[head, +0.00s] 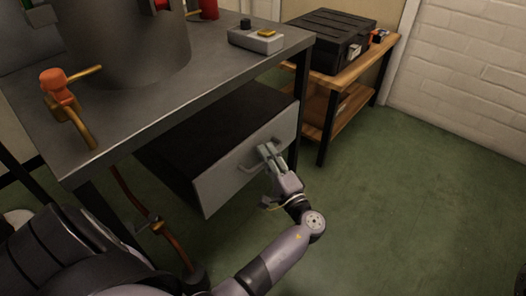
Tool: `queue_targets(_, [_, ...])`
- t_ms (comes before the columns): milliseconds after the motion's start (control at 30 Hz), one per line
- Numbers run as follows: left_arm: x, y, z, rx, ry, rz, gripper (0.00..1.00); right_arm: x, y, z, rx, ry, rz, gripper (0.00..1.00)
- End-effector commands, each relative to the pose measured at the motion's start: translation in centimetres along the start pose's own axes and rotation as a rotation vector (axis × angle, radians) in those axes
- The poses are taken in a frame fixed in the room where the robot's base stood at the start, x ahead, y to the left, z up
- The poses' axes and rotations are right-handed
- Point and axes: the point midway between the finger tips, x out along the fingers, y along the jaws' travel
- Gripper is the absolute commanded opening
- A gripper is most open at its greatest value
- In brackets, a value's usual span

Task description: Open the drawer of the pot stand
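The pot stand is a grey metal table (215,78) with a large pot (125,45) on top. Under the tabletop is a drawer with a light grey front (222,186) and a dark box behind it. I cannot tell how far out it stands. A bar handle (248,166) is on the drawer front. My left gripper (268,152) is at the handle, its fingers at the middle of the bar. The fingers overlap the bar, so I cannot tell whether they are closed on it.
A wooden shelf (345,78) carrying a black case (325,35) stands behind at right. The green floor (410,200) at right is clear.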

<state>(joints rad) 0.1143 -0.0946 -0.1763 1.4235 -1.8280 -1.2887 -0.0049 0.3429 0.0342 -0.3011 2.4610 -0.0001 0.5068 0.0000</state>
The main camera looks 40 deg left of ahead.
Motion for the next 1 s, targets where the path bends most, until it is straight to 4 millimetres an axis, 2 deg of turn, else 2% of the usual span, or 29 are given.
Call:
queue_targets(233, [-0.03,0.0,-0.01,0.0,0.0,0.0,0.3,-0.16,0.02,-0.05,0.0,-0.004,0.001,0.0])
queue_targets(700, [0.0,0.01,0.0,0.0,0.0,0.0,0.0,0.08,0.03,-0.29,-0.002,0.002,-0.001,0.0])
queue_targets(1000, [0.01,0.02,0.0,0.001,0.0,0.0,0.0,0.28,0.01,-0.35,-0.003,0.01,-0.003,0.0])
